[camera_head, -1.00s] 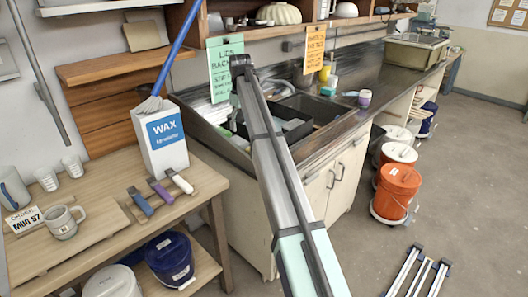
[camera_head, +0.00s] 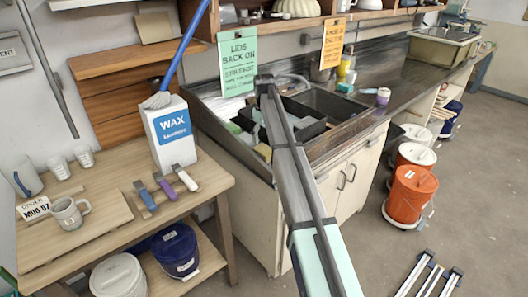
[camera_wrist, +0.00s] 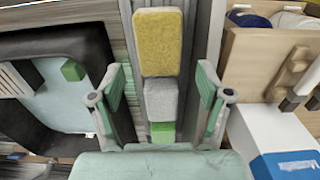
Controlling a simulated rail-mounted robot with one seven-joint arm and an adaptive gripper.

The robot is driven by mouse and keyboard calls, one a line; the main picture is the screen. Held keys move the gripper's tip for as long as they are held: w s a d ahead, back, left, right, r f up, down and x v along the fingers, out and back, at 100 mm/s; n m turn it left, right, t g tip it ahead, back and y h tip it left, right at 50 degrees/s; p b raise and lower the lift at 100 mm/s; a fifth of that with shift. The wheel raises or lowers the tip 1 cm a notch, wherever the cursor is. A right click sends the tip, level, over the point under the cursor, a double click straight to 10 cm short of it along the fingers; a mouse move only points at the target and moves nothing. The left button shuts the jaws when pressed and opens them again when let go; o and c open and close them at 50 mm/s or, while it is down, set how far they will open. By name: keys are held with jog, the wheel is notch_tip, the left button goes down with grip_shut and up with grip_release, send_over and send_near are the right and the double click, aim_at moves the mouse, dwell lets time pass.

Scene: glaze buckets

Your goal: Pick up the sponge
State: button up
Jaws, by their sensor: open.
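A yellow sponge (camera_wrist: 157,42) lies flat on the narrow grey ledge in the upper middle of the wrist view. A grey block (camera_wrist: 160,99) and a green block (camera_wrist: 162,132) lie in line below it. My gripper (camera_wrist: 160,84) is open and empty, with one finger on each side of this strip, around the level of the grey block. The sponge shows beyond the fingertips. In the head view a small yellowish piece, probably the sponge (camera_head: 263,151), shows on the sink's left rim beside my arm. My gripper's fingers cannot be made out there.
A black tray (camera_wrist: 88,70) holding a pale blue piece is left of my gripper in the wrist view. The white WAX box (camera_head: 171,134) stands on the wooden table, with brushes and a mug (camera_head: 68,212). Orange bucket (camera_head: 411,194) stands on the floor right of the sink.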

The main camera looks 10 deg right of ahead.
aim_at(264, 149)
jog(key=shift+w+f+p, duration=0.1)
jog(key=shift+f+p, duration=1.2)
jog(key=shift+f, duration=2.3)
jog(key=c, duration=0.6)
